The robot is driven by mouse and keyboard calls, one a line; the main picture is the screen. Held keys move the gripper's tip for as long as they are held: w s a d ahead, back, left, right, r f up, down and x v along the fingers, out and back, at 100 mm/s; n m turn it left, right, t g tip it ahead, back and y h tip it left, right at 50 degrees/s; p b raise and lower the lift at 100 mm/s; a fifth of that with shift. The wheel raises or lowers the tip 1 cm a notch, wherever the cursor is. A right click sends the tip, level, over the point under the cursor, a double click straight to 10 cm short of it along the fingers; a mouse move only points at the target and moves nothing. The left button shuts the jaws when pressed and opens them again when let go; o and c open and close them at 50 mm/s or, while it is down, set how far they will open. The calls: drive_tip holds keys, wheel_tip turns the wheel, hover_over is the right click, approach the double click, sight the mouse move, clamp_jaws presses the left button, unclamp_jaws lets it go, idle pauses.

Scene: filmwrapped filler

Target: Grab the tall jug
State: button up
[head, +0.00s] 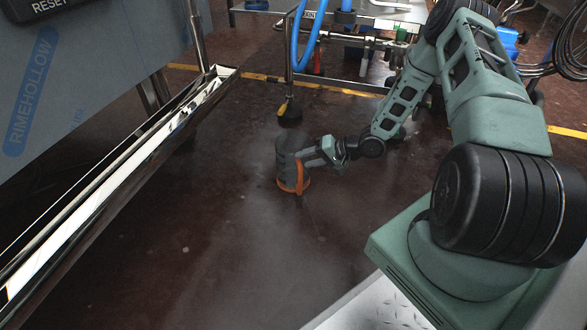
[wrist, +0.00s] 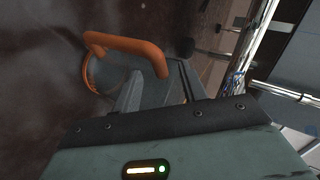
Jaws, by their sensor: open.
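The tall jug (head: 290,148) is a dark grey cylinder with orange trim, low in the middle of the head view over the dark floor. Its orange handle (wrist: 130,47) and part of an orange ring show in the wrist view, close in front of the jaws. My gripper (head: 308,158) is at the jug's right side in the head view. In the wrist view my gripper (wrist: 158,90) is open, with grey jug body showing between and beyond the fingers. I cannot tell whether a finger touches it. The fingers hide part of the jug.
A metal-edged machine (head: 90,180) fills the left side. A trolley-like frame (head: 340,78) with a blue hose (head: 308,40) stands behind the jug. A yellow floor line (head: 325,87) crosses behind. The floor (head: 225,250) in front of the jug is clear.

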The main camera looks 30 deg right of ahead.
drive_tip(key=shift+w+a+f, duration=0.3)
drive_tip(key=shift+w+a, duration=0.1)
clamp_jaws()
